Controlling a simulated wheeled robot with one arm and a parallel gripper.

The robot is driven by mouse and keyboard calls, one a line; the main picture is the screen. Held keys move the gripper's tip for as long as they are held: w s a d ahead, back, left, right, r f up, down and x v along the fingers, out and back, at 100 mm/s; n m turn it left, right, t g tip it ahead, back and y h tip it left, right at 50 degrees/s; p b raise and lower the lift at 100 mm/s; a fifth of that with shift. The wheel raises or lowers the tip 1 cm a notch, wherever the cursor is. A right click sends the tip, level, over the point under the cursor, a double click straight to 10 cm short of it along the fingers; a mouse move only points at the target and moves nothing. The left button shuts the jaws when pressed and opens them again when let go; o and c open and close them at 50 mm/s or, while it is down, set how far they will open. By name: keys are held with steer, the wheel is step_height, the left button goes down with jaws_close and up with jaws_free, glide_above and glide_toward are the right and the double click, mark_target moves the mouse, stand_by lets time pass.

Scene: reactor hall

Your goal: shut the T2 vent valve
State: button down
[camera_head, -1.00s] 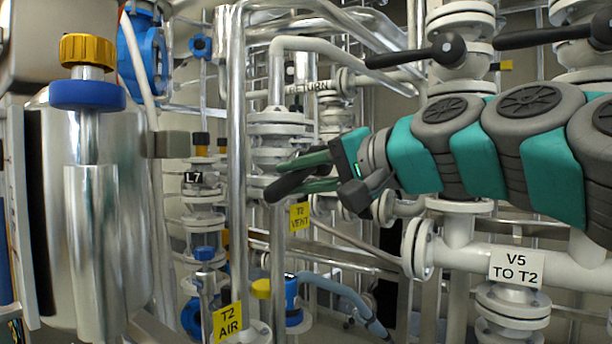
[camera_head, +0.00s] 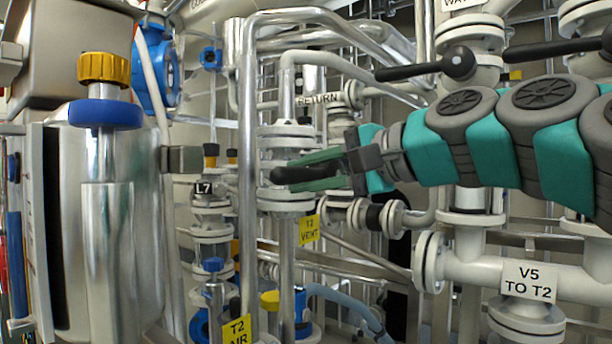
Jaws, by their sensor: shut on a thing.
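My gripper (camera_head: 300,172) has green fingers and reaches in from the right, in front of a vertical white flanged pipe. It is shut on a black lever handle (camera_head: 284,175), whose rounded end sticks out to the left of the fingertips. The handle lies nearly level. The yellow T2 VENT tag (camera_head: 309,229) hangs just below, so I take this as the T2 vent valve handle. The valve body (camera_head: 286,142) shows in part as white flanges; the handle's pivot is hidden behind my fingers.
A silver vertical pipe (camera_head: 247,200) stands close to the left of the fingertips. Two other black levers (camera_head: 420,70) are above my arm. The V5 TO T2 pipe (camera_head: 470,268) runs below it. A yellow-capped valve (camera_head: 103,68) stands front left.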

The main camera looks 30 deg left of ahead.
steer(key=shift+r, duration=0.25)
steer(key=c, duration=0.7)
jaws_free()
steer(key=shift+w+f, duration=0.1)
steer(key=shift+f, duration=0.1)
steer(key=v, duration=0.7)
steer(key=shift+d+r+b, duration=0.1)
steer(key=shift+d+b, duration=0.25)
